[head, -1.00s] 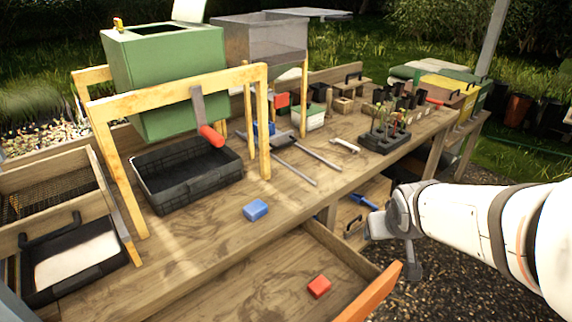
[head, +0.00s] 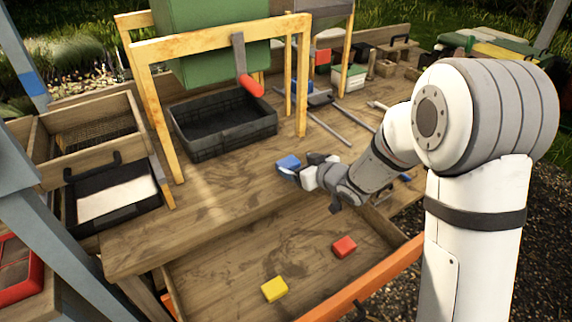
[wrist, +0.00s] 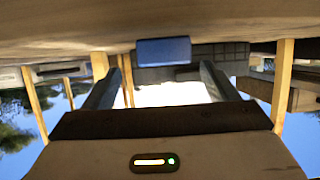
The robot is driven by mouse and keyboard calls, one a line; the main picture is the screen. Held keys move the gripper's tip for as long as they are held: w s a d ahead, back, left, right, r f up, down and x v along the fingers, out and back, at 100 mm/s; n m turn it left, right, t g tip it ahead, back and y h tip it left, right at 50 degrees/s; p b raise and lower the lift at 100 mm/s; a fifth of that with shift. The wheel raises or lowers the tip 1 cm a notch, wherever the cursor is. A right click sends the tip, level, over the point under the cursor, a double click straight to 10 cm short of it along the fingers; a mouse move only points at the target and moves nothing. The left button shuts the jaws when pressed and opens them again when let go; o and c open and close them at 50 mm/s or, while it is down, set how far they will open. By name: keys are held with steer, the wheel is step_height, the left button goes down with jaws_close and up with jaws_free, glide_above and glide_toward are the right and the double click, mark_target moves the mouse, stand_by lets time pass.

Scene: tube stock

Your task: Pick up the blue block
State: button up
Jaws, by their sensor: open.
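The blue block (head: 288,162) lies on the wooden bench top, in front of the black tray. My gripper (head: 299,171) is low over the bench at the block's right side in the head view and partly overlaps it there. In the wrist view, which is upside down, the blue block (wrist: 163,51) shows just beyond the fingertips, between the lines of the two fingers. My gripper (wrist: 160,71) is open and empty, its fingers spread wider than the block. Whether a finger touches the block cannot be told.
A black tray (head: 202,150) stands under a yellow wooden frame (head: 152,105) behind the block. An open drawer (head: 215,290) below the bench holds a red block (head: 344,246) and a yellow block (head: 274,289). Metal rods (head: 333,130) lie on the bench behind my gripper.

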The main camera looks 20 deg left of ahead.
mark_target(290, 163)
steer(key=x, duration=0.5)
steer(key=shift+s+a, duration=0.2)
steer(key=shift+c, duration=0.3)
steer(key=c, duration=1)
